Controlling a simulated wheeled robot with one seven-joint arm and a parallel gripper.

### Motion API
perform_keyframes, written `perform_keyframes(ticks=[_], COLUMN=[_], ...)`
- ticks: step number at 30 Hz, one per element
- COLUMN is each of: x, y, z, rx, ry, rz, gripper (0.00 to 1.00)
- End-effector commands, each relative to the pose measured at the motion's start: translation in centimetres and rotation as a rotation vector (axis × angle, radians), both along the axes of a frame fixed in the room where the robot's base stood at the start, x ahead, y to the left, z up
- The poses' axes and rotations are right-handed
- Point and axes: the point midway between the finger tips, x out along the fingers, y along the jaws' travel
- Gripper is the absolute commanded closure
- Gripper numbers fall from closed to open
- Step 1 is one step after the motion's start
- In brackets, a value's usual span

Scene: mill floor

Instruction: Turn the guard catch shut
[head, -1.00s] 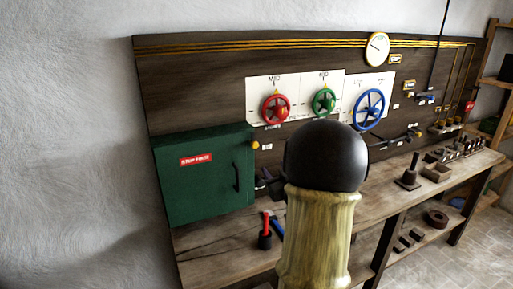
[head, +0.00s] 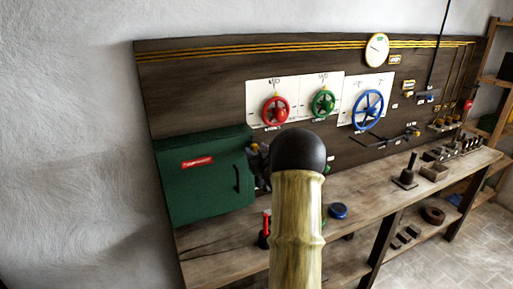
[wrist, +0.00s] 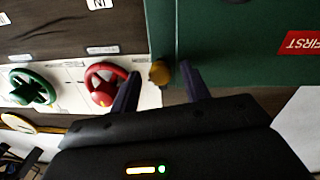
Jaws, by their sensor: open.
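The guard catch appears to be the small yellow knob (wrist: 160,73) at the edge of the green guard box (wrist: 235,40). In the head view the knob (head: 253,146) shows beside the upper right edge of the green box (head: 185,190), which has a red label and a dark handle. My gripper (wrist: 160,75) is open, its two dark fingers on either side of the knob in the wrist view. I cannot tell whether they touch it. In the head view my arm hides most of the gripper.
A red handwheel (head: 275,110), a green handwheel (head: 323,102) and a blue handwheel (head: 368,110) are on the board right of the box. A red-handled tool (head: 265,230) and a blue round part (head: 338,211) are on the bench (head: 215,265).

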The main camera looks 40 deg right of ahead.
Motion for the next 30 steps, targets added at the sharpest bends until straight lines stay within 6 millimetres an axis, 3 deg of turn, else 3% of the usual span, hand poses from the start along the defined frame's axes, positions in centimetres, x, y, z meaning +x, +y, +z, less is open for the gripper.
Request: perform_keyframes(ticks=[11,18,30], x=[0.68,0.66,0.65], y=[-0.16,-0.18,-0.18], z=[-0.03,-0.02,-0.25], rx=[0.0,0.0,-0.039], ry=[-0.001,0.0,0.008], rz=[0.001,0.0,0.0], gripper=[0.54,0.98,0.98])
